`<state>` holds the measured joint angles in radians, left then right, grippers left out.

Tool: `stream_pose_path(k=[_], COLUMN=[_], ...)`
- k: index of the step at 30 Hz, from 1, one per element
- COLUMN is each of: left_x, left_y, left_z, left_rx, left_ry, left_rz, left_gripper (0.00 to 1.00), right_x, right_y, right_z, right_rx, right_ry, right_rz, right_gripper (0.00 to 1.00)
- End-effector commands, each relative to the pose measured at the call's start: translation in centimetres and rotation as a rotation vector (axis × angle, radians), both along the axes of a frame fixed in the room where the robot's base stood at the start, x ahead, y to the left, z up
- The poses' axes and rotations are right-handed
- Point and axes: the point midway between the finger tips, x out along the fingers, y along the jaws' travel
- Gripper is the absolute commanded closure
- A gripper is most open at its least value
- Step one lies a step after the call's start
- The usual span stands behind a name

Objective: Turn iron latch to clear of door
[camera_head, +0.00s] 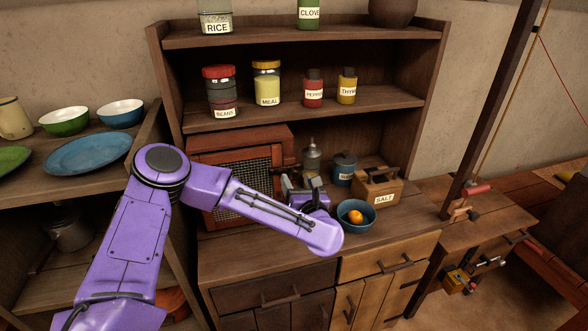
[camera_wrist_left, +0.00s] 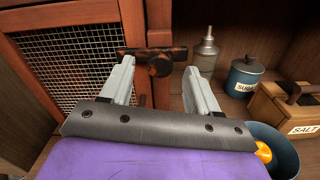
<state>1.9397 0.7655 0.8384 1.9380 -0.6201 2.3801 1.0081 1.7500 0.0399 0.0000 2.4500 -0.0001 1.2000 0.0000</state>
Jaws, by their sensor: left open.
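The small reddish-brown cabinet (camera_head: 240,140) stands on the counter, with a wire-mesh door (camera_wrist_left: 65,60). The dark, rusty iron latch (camera_wrist_left: 158,66) is at the door's right edge in the left wrist view. Its bar lies roughly level, and its left end overlaps the door frame. My left gripper (camera_wrist_left: 158,78) is open, with one finger to each side of the latch's knob. I cannot tell whether either finger touches it. In the head view my left gripper (camera_head: 302,184) is partly hidden behind my purple forearm. My right gripper is not in view.
Right of the cabinet stand a grey bottle (camera_head: 311,156), a blue sugar canister (camera_head: 344,169), a wooden salt box (camera_head: 378,187) and a blue bowl (camera_head: 352,222) with an orange fruit. Jars line the shelf (camera_head: 380,100) above. Dishes sit on the left shelf.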

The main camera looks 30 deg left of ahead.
Motion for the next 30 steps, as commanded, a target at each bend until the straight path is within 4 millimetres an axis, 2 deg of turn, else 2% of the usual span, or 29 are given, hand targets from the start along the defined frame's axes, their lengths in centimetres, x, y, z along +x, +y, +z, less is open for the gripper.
stream_pose_path(k=[1,6,14,15,20,30], left_x=[0.5,1.9,2.1,2.1,2.1,2.1], left_y=[0.9,2.2,2.4,2.4,2.4,2.4], left_z=[0.3,0.0,-0.1,-0.1,-0.1,-0.1], left_rx=[0.000,0.001,0.002,0.002,0.003,0.022], left_ry=[0.003,0.003,0.003,0.003,0.004,0.024], left_rz=[0.005,-0.001,-0.003,-0.003,-0.004,-0.004], left_gripper=[0.39,0.39,0.39,0.42,0.94,0.95], right_x=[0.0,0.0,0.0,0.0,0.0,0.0], right_y=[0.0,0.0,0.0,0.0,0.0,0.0], right_z=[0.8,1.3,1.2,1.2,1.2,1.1], right_rx=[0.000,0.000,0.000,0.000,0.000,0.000], right_ry=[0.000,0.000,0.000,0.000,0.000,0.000], right_rz=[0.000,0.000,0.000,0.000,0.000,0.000], right_gripper=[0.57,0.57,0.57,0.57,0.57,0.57])
